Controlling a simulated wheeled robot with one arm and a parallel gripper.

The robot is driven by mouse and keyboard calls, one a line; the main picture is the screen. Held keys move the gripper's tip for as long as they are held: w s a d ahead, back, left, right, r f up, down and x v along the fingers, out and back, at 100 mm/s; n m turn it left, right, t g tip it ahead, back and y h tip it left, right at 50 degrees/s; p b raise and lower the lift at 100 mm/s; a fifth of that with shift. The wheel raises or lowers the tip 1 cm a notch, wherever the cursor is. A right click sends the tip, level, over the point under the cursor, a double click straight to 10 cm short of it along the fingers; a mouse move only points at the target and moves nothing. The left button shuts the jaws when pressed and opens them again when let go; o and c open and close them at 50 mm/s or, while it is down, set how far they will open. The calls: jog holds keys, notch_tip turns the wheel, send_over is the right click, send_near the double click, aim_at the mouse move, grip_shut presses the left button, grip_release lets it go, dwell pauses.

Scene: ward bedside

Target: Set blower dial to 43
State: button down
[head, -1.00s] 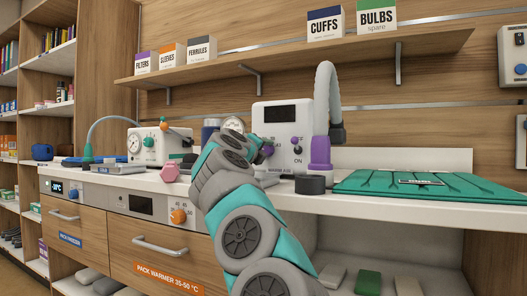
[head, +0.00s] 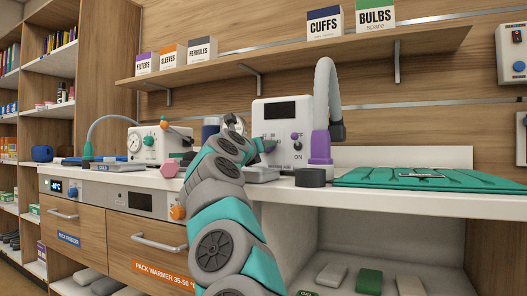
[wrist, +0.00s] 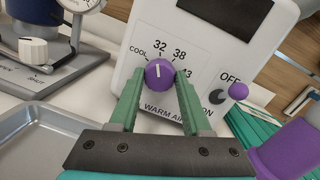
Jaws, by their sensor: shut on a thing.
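The blower (head: 283,120) is a white box with a dark display at the back of the counter. In the wrist view its front panel (wrist: 215,50) carries a purple dial (wrist: 159,73) marked COOL, 32, 38 and 43. The dial's white pointer line points up, roughly toward 32. My gripper (wrist: 160,76) has its two green fingers on either side of the dial, shut on it. The 43 mark is partly covered by the right finger.
A purple-knobbed switch (wrist: 238,91) sits right of the dial near OFF. A grey hose with a purple base (head: 320,148) stands to the right. A metal tray (wrist: 45,145) lies below left. A green mat (head: 430,180) and black puck (head: 310,178) lie on the counter.

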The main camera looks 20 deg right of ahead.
jog(key=m, duration=0.5)
jog(key=shift+h, duration=0.3)
jog(key=m+g+p, duration=0.1)
jog(key=m, duration=0.5)
jog(key=shift+w+a+h, duration=0.1)
jog(key=shift+h, duration=0.3)
jog(key=m, duration=0.3)
jog(key=m+p, duration=0.1)
jog(key=m, duration=0.2)
jog(key=shift+g+h, duration=0.3)
jog(key=shift+g, duration=0.1)
jog(key=shift+m+p, duration=0.6)
jog(key=shift+m, duration=1.4)
jog(key=shift+g, duration=0.4)
jog(key=shift+c, duration=1.8)
grip_release()
